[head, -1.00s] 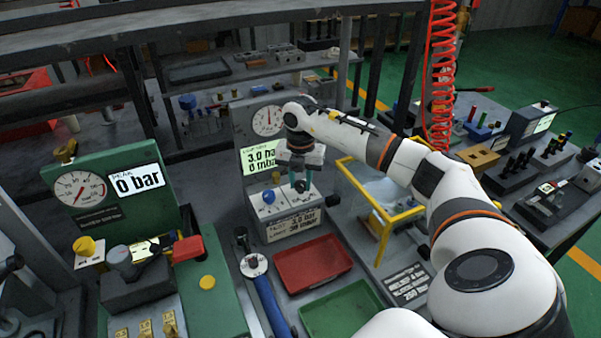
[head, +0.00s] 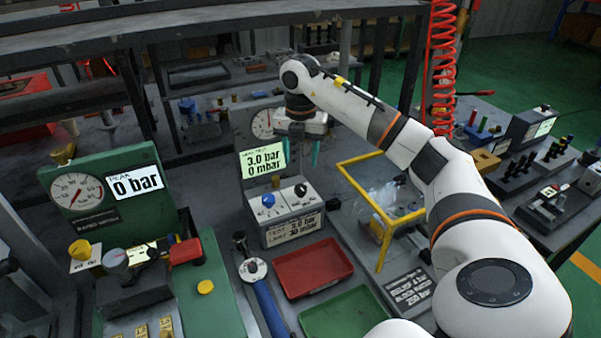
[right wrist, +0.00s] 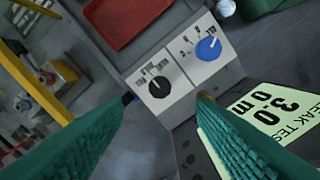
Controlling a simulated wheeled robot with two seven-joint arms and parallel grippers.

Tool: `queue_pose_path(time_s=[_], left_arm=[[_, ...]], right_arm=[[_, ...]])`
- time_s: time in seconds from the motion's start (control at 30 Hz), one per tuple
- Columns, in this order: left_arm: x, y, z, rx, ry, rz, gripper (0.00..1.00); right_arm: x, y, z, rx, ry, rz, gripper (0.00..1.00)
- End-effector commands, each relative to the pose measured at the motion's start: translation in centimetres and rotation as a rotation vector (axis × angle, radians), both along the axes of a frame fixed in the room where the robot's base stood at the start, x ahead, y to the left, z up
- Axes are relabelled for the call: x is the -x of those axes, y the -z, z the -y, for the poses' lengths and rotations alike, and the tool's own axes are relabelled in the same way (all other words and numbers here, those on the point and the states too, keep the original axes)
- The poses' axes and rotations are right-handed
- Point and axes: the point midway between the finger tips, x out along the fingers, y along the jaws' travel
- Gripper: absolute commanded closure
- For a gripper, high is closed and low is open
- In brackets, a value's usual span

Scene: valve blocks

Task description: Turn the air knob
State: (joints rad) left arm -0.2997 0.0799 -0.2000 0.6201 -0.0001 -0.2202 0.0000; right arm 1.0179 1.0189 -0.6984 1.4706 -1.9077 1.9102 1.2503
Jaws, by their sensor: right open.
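The leak test box (head: 292,232) has a blue knob (head: 268,200) on its left and a black knob (head: 301,190) on its right. In the right wrist view the black knob (right wrist: 158,86) and the blue knob (right wrist: 208,48) both show white pointer marks. Their printed labels are too small to read surely, so I cannot tell which is the air knob. My right gripper (head: 300,151) is open and empty above the box, apart from both knobs. Its teal fingers (right wrist: 162,100) spread below the black knob in the right wrist view. My left gripper is not in view.
The screen (head: 263,160) behind the knobs reads 3.0 bar and 0 mbar. A red tray (head: 313,268) and a green tray (head: 345,315) lie in front of the box. A yellow frame (head: 388,225) stands to the right. A green gauge panel (head: 140,215) stands left.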

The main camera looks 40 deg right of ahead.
Motion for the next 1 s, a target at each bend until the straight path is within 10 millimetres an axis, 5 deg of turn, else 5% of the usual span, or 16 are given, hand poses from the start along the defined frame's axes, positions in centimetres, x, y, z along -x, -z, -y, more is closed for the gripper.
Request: queue_pose_path(time_s=[0.23, 0.83, 1.0], left_arm=[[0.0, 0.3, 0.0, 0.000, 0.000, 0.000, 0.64], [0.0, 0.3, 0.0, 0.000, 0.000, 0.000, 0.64], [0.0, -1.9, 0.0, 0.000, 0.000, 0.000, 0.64]], right_arm=[[0.0, -2.8, 0.0, -0.001, 0.001, 0.001, 0.48], [0.0, -3.1, 0.0, 0.000, 0.000, -0.001, 0.48], [0.0, -5.2, 0.0, 0.000, 0.000, 0.000, 0.48]])
